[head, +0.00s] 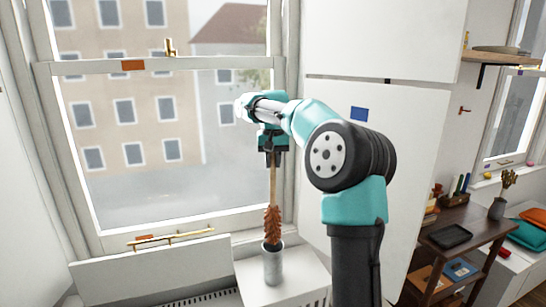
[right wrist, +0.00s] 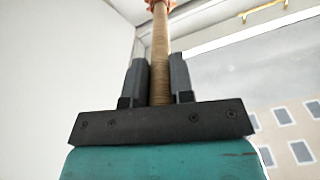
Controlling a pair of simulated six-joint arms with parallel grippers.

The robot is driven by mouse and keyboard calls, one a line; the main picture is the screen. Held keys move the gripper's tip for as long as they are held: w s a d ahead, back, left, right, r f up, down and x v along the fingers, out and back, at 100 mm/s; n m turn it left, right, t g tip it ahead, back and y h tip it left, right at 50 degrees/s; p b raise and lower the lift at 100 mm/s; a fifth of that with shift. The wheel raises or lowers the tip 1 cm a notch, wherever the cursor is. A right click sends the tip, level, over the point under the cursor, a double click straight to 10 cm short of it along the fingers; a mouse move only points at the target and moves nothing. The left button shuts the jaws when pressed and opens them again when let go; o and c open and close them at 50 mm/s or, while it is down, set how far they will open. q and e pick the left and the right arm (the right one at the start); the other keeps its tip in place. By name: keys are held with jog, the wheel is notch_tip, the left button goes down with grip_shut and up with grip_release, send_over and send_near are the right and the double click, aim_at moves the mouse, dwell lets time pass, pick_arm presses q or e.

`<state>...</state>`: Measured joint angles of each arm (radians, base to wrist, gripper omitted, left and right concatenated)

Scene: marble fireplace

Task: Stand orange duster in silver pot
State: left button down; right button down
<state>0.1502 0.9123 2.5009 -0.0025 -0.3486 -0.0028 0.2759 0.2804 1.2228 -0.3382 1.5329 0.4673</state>
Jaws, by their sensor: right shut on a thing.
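The orange duster (head: 272,225) hangs upright, its bristly head down and its thin wooden handle up. My right gripper (head: 273,158) is shut on the handle near its top. In the right wrist view the handle (right wrist: 160,55) runs between the two dark fingers (right wrist: 160,85), with a bit of the orange head at the top edge. The silver pot (head: 273,268) stands upright on a white ledge directly below the duster. The duster's lower end meets the pot's dark mouth; how far inside it is, I cannot tell. My left gripper is not in view.
The white ledge (head: 305,272) is otherwise clear around the pot. A window (head: 150,130) with a brass handle bar (head: 170,238) is behind and left. A white panel (head: 400,130) rises behind my right arm. A brown table (head: 462,235) with a black tray is at right.

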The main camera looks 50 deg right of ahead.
jog(key=shift+f, duration=5.3)
jog(key=c, duration=0.9)
grip_release()
jog(key=shift+r, duration=0.1)
notch_tip(320, 180, up, 17)
jog(key=shift+r, duration=0.1)
